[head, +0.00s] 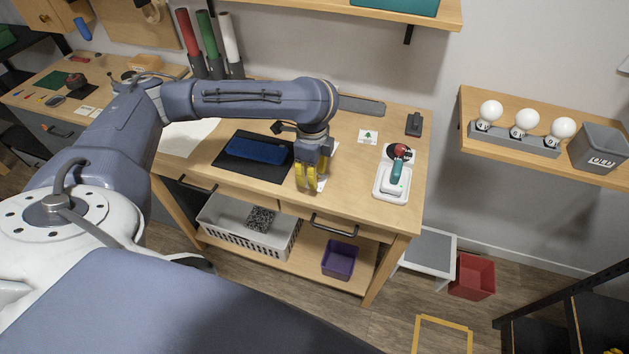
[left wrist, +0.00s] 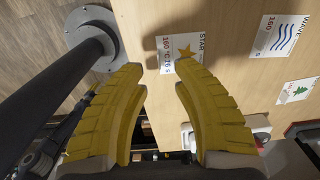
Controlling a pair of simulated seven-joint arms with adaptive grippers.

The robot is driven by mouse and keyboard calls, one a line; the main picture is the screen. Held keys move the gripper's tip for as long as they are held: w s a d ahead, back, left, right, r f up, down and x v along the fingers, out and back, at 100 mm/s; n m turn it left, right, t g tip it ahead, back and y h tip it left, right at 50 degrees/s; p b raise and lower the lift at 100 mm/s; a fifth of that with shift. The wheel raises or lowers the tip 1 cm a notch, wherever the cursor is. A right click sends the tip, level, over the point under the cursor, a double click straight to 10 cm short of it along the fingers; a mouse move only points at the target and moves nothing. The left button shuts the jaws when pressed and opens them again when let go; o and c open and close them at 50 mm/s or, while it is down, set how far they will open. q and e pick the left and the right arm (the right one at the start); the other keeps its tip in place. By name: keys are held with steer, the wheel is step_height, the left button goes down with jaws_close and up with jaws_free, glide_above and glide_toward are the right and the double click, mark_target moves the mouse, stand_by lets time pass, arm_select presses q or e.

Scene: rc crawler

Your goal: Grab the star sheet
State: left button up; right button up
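The star sheet (left wrist: 183,48) is a small white card with a yellow star and printed text. In the left wrist view it lies flat on the wooden tabletop, just beyond the fingertips. In the head view a white edge of a sheet (head: 322,184) shows beside my left gripper (head: 306,184), mostly hidden by it. My left gripper, with yellow fingers (left wrist: 160,75), is open and points down near the table's front edge. Nothing is between its fingers, and they appear apart from the sheet. My right gripper is not in view.
A wave sheet (left wrist: 281,37) and a tree sheet (head: 368,136) lie near the star sheet. A blue object (head: 257,149) lies on a black mat (head: 231,163) to the left.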

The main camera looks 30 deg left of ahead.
mark_target(322, 180)
arm_select(q)
steer(key=shift+f, duration=2.2)
jaws_close()
